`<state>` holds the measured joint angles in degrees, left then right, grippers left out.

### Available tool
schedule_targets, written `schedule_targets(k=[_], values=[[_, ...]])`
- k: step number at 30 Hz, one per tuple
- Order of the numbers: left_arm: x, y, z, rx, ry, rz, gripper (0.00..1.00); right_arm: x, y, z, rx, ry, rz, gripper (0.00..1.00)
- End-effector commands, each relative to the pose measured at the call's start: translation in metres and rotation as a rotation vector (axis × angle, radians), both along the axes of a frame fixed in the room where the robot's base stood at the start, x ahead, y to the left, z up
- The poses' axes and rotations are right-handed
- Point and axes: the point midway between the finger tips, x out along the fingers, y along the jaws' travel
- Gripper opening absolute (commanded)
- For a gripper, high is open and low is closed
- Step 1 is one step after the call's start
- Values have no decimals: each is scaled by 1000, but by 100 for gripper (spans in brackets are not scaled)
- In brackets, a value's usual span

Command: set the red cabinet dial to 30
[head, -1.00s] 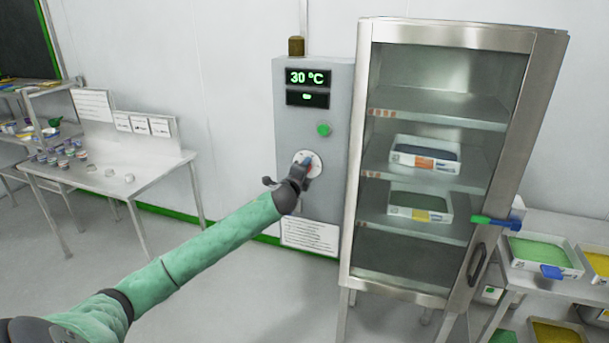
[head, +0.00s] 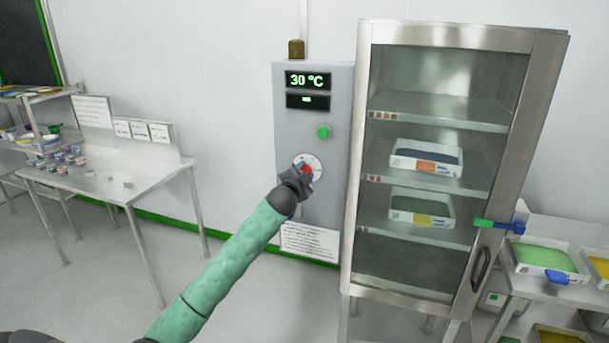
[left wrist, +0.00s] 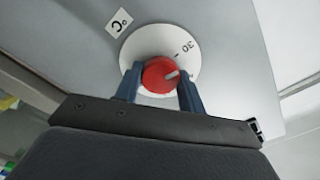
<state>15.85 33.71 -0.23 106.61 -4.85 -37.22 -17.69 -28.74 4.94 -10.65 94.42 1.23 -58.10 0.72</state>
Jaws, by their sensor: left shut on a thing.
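The red dial (head: 306,170) sits on a white round scale plate on the front of the grey control cabinet (head: 337,150). In the left wrist view the red dial (left wrist: 158,77) has a white pointer mark toward its right side, and a "30" with a tick shows above and to the right. My left gripper (head: 301,172) is at the dial, its two blue fingers (left wrist: 158,88) on either side of the red knob and shut on it. The upper display (head: 308,80) reads 30 °C. My right gripper is not in view.
A green button (head: 323,132) is above the dial, and a small lower display (head: 307,101) is too small to read. A glass-door cabinet (head: 545,110) with trays stands close on the right. A table (head: 150,177) with small containers is at left.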

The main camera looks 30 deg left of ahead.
Motion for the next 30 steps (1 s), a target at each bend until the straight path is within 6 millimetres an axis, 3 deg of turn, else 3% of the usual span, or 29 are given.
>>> schedule_targets(k=[10, 27, 28, 30], values=[[0, 0, -2, -143, -31, 1, 17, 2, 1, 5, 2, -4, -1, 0], [0, 0, -2, -168, -36, 1, 17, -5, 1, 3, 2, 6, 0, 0], [0, 0, -2, -168, -36, 1, 45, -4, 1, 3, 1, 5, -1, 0], [0, 0, -2, -168, -36, 1, 59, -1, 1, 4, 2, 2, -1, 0]])
